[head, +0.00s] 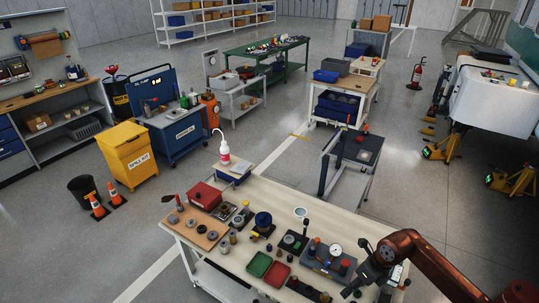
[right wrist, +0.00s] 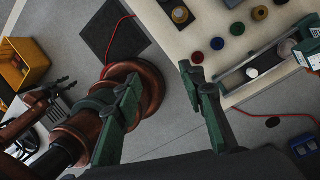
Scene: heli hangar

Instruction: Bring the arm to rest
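My right arm, copper-coloured, comes into the head view from the lower right. Its dark gripper (head: 368,274) is over the right front part of the workbench (head: 335,222). In the right wrist view the two green-grey fingers of my right gripper (right wrist: 158,76) stand wide apart with nothing held between them. Copper-coloured parts of my own body show behind the left finger. What looks like my left arm with a dark gripper (right wrist: 62,92) shows small at the left edge of the right wrist view. Its finger opening is too small to judge, and it is outside the head view.
The bench holds a dial gauge (head: 335,251), a green tray (head: 259,264), a red tray (head: 277,274), a red box (head: 204,196) and several small parts. A yellow spill-kit bin (head: 128,155) stands at the left. Open grey floor (head: 440,215) lies right of the bench.

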